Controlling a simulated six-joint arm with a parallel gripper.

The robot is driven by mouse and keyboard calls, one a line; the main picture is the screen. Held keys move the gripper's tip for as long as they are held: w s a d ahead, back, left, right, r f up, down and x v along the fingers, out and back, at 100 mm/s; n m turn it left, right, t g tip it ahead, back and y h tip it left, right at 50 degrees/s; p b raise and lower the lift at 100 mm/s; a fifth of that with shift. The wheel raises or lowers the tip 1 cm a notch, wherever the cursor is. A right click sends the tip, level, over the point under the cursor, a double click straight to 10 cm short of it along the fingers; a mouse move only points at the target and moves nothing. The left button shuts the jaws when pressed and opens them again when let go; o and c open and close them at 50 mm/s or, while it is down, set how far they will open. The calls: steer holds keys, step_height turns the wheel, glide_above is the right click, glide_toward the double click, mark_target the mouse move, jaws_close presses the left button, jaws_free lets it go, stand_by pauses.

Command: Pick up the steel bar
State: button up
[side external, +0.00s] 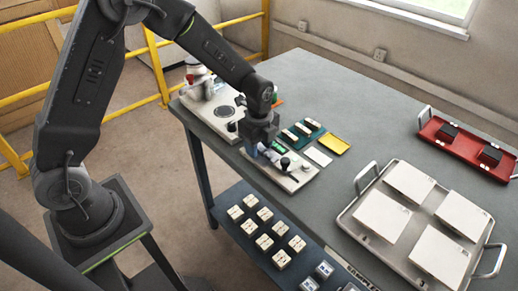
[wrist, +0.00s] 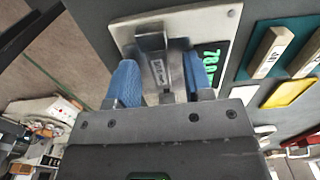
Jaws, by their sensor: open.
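My gripper (side external: 254,152) is low over a pale instrument plate (side external: 296,182) near the table's front-left edge. In the wrist view my gripper (wrist: 159,66) has two blue fingers, open and pointing at the plate (wrist: 122,32). A grey metal piece with a small label, seemingly the steel bar (wrist: 151,42), is between the fingers, with gaps visible on both sides. Its lower part is hidden by the gripper body. A green-digit display (wrist: 213,60) is just right of the right finger. In the side view the bar is hidden by my gripper.
A large tray (side external: 345,217) of white tiles and a red tray (side external: 433,132) are right. Another instrument (side external: 203,106) is left.

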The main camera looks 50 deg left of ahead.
jaws_close()
stand_by(0.3)
steer(key=shift+r, duration=0.1)
